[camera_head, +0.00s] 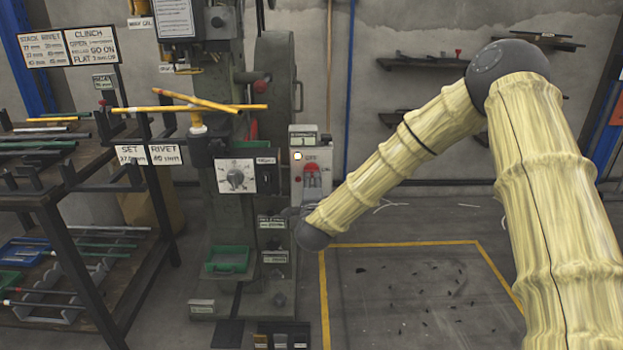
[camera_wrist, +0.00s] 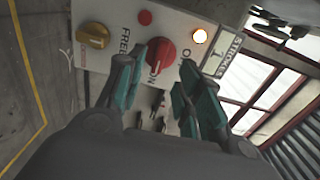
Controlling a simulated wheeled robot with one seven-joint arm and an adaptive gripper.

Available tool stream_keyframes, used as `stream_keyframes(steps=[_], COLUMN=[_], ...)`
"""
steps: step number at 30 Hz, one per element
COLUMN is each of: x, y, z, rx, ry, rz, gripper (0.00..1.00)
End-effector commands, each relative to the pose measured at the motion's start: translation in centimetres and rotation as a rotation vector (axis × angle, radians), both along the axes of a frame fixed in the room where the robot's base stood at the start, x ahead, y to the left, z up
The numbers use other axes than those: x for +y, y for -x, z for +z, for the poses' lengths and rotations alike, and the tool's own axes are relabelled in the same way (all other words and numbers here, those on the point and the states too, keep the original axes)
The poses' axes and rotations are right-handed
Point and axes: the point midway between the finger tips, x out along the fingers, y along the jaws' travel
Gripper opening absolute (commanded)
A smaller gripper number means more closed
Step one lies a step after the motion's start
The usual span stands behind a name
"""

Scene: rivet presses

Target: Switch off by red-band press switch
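The press switch is a red knob (camera_wrist: 160,56) on a pale control box (camera_wrist: 112,12) in the wrist view. The lettering around it is partly hidden; "FREE" and "ON" can be read. A lamp (camera_wrist: 200,36) beside it is lit. My gripper (camera_wrist: 159,68) is open, its two teal-padded fingers on either side of the red knob. I cannot tell whether either finger touches it. In the head view the box (camera_head: 325,158) is on the right side of the press, with the red switch (camera_head: 311,176) and lit lamp (camera_head: 298,156). There, my gripper is not clearly visible.
A yellow knob (camera_wrist: 93,35) and a small red button (camera_wrist: 145,17) share the box face. A rack of rods (camera_head: 60,200) stands left. The yellow-marked floor (camera_head: 400,290) is clear except for small debris.

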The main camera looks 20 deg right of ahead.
Motion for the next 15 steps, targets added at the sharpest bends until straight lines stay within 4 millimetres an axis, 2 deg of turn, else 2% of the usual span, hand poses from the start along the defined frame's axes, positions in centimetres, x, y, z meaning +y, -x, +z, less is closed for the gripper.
stream_keyframes(steps=[7, 15], x=[-1.1, -1.7], y=[-3.8, -5.9], z=[-0.2, -0.1], rx=[0.0, 0.0], ry=[0.001, 0.001], rz=[0.0, 0.0], gripper=[0.36, 0.36])
